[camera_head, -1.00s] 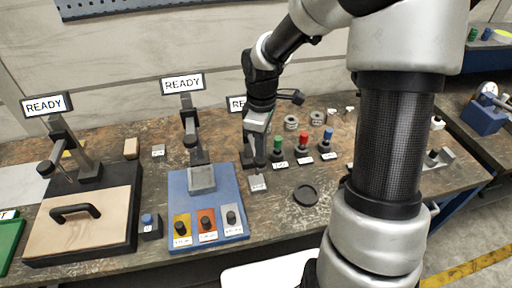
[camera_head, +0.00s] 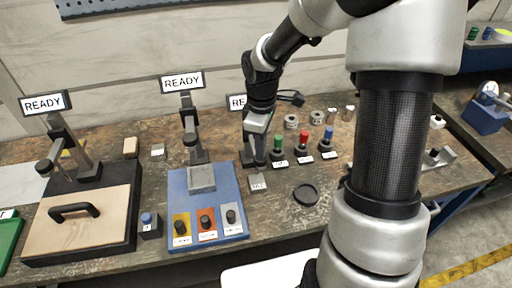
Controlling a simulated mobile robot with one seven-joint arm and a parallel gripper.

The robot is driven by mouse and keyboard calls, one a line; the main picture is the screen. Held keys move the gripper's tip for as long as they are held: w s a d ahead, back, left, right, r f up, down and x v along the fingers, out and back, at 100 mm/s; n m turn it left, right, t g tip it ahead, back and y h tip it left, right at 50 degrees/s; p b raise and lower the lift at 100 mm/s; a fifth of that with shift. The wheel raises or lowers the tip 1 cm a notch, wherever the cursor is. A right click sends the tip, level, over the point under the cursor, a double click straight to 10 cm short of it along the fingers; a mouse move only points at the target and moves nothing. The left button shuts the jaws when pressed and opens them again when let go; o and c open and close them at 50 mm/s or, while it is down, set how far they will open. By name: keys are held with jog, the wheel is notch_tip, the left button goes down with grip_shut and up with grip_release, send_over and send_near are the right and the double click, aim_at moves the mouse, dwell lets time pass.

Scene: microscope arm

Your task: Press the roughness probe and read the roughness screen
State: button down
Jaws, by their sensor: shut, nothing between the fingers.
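My gripper (camera_head: 258,160) points down over the table at the middle, shut and empty. Its tips are just behind a small grey labelled block (camera_head: 258,183); I cannot tell whether they touch anything. Behind it a third screen (camera_head: 237,102) is mostly hidden by my arm, with only "RE" showing. Two other screens, at the left (camera_head: 45,103) and the middle (camera_head: 183,82), both read "READY". I cannot tell which stand is the roughness probe; the labels are too small to read.
A blue base (camera_head: 176,184) carries yellow, orange and grey labelled pads with black knobs. A wooden board with a black handle (camera_head: 75,211) lies left. Green, red and blue-topped knobs (camera_head: 303,141) stand right of my gripper. A black ring dish (camera_head: 305,194) lies in front.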

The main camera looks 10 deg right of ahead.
aim_at(260, 161)
jog(key=shift+f+b, duration=1.55)
jog(key=shift+f, duration=0.9)
notch_tip(260, 161, up, 6)
jog(key=p, duration=0.5)
jog(key=shift+r+p, duration=0.2)
jog(key=shift+p, duration=0.15)
notch_tip(260, 161, up, 17)
jog(key=shift+r, duration=0.15)
dwell(0.4)
